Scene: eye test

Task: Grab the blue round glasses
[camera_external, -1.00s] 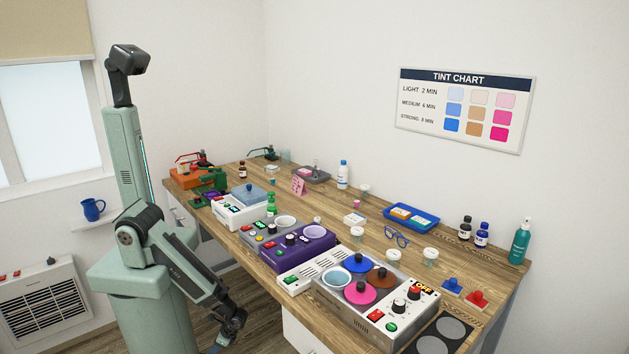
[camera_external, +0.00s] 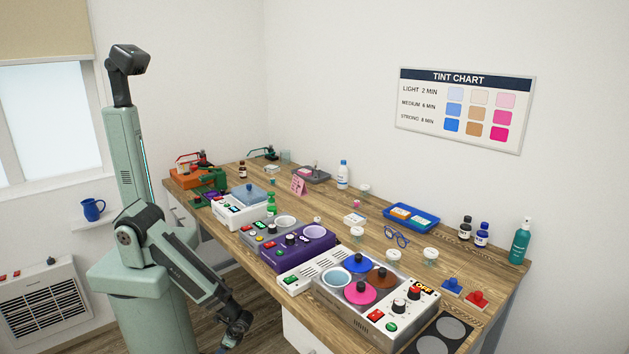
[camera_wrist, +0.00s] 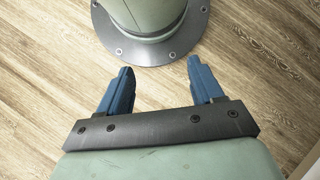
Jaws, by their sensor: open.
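The blue round glasses (camera_external: 397,237) lie on the wooden bench (camera_external: 455,262), right of the middle in the external view. They are between a small white-lidded jar and another jar, in front of a blue tray. My gripper (camera_external: 233,335) hangs low at the left front of the bench, well away from the glasses. In the wrist view my gripper (camera_wrist: 161,88) shows two blue fingers wide apart with nothing between them. The glasses are not in the wrist view, which shows the wooden floor and my round base.
A tint unit with coloured round lids (camera_external: 360,291) and a purple unit (camera_external: 290,247) stand along the bench's near side, between my gripper and the glasses. A blue tray (camera_external: 428,218) lies behind the glasses. Dark bottles (camera_external: 481,236) and a teal spray bottle (camera_external: 520,242) stand right.

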